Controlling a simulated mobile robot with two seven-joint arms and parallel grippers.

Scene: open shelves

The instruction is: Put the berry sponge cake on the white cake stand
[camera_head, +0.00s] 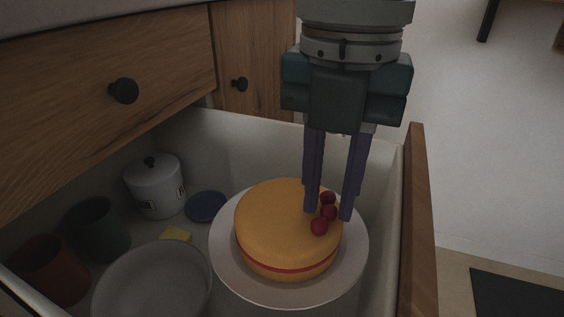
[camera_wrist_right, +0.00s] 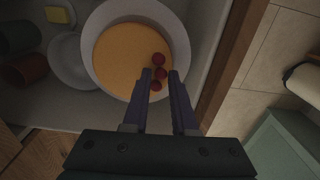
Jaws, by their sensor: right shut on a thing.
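The berry sponge cake (camera_head: 279,222) is round and golden with a red filling line and red berries on its top at the right. It shows over the white cake stand (camera_head: 348,262), inside an open drawer; the stand's rim shows all around it. Whether the cake's underside touches the stand is hidden. My right gripper (camera_head: 328,214) points down from above, its two purple fingers shut on the cake at the berries. In the right wrist view the fingers (camera_wrist_right: 160,75) reach the berries of the cake (camera_wrist_right: 125,55), over the white stand (camera_wrist_right: 92,48). My left gripper is not in view.
The drawer also holds a white lidded canister (camera_head: 157,190), a blue round piece (camera_head: 205,207), a yellow block (camera_head: 175,233), a pale bowl (camera_head: 140,292), a dark green cup (camera_head: 98,232) and a reddish cup (camera_head: 50,272). The drawer's wooden front (camera_head: 420,220) stands close right of the stand.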

